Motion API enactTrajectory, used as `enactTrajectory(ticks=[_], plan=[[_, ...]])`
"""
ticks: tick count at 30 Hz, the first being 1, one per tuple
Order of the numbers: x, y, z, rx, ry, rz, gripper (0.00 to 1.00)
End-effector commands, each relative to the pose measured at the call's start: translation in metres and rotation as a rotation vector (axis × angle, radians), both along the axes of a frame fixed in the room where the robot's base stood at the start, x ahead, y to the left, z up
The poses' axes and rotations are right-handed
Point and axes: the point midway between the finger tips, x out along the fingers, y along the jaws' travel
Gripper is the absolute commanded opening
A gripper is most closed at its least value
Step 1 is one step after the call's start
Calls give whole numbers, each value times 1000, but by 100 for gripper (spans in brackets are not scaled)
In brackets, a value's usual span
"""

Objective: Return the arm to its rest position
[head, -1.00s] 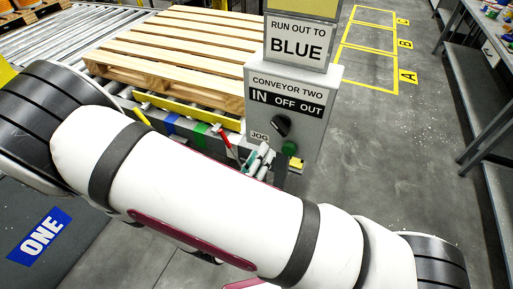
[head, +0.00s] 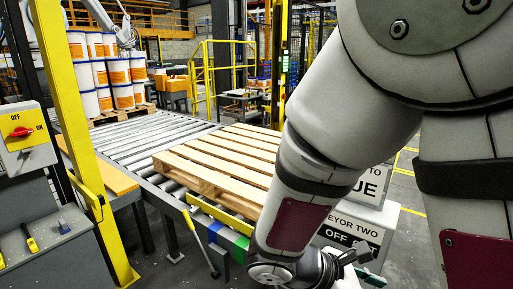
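My arm fills the right side of the head view. It comes down from the upper right, and its wrist is bent low near the bottom edge. My gripper (head: 360,268) shows only in part at the bottom, beyond the wrist, in front of the conveyor two control box (head: 352,228). It is too small and too covered to tell whether its fingers are open or shut, or whether it touches the box. The arm hides much of the box and its sign (head: 374,184); the knob and the jog button are out of sight.
An empty wooden pallet (head: 222,160) lies on the roller conveyor (head: 150,140), left of my arm. A yellow post (head: 75,120) and a switch box (head: 24,138) stand at the left. White and orange pails (head: 118,72) are stacked at the back left. Yellow railings (head: 208,65) stand behind.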

Motion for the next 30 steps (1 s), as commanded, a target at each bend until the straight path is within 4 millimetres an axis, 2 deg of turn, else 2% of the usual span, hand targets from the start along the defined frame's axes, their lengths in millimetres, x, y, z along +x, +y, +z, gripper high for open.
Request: enactTrajectory(ticks=[5, 12, 21, 27, 30], plan=[[-25, -7, 22, 240, -194, -275, 33], [-49, 1, 51, 549, -465, -615, 33], [-63, 20, 104, 936, -835, -976, 33], [-68, 30, 139, 1135, -1026, -1122, 33], [-69, 33, 149, 1190, -1077, -1156, 33]])
